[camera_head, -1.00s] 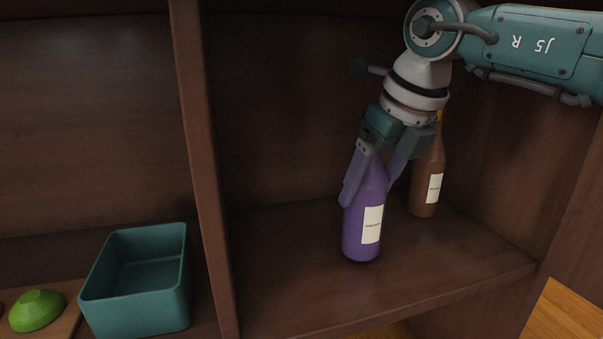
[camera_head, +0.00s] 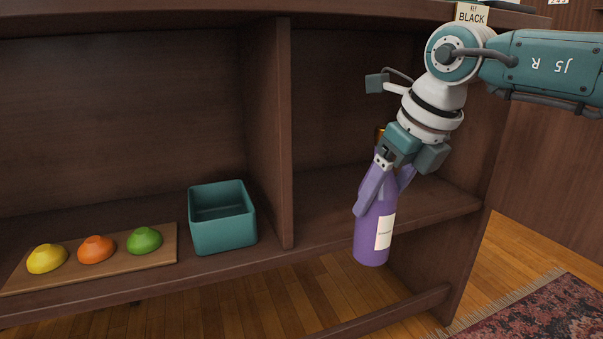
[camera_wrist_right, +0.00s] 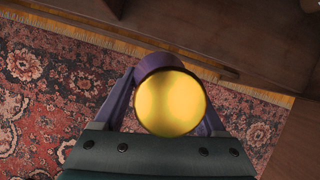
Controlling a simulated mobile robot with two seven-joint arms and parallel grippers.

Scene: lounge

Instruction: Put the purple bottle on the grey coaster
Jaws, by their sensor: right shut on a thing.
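The purple bottle (camera_head: 371,240) with a white label hangs upright, slightly tilted, in my right gripper (camera_head: 375,190), in front of the right shelf compartment. My right gripper is shut on its upper part. In the right wrist view the bottle's yellow cap (camera_wrist_right: 170,102) faces the camera between the fingers, with the rug below. No grey coaster shows in these views. My left gripper is not in view.
A teal open box (camera_head: 223,238) stands on the shelf left of the upright divider (camera_head: 270,140). A wooden board (camera_head: 100,268) holds yellow, orange and green bowls. A patterned rug (camera_head: 545,312) lies on the wooden floor at lower right.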

